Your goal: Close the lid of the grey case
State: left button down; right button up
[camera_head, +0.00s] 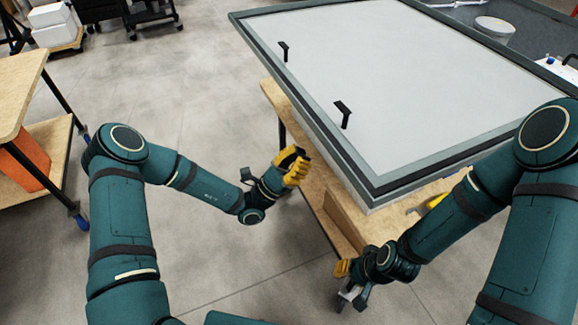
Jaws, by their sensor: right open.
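The grey case (375,198) stands on a wooden table at upper right. My right gripper (347,282) is open and empty, below the case's near corner and in front of the table.
The wooden table (338,240) has a yellow-handled tool (436,201) near the case. Another wooden table (18,85) with an orange item (28,160) stands at left. The floor between is clear.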

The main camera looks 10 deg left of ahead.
aim_at(322, 122)
pick_arm(q)
jog(key=r, duration=0.1)
jog(key=w+d+r, duration=0.1)
jog(key=r, duration=0.1)
jog(key=d+r, duration=0.1)
jog(key=r, duration=0.1)
jog(key=shift+w, duration=0.2)
jog(key=shift+r, duration=0.7)
jog(key=shift+r, duration=0.1)
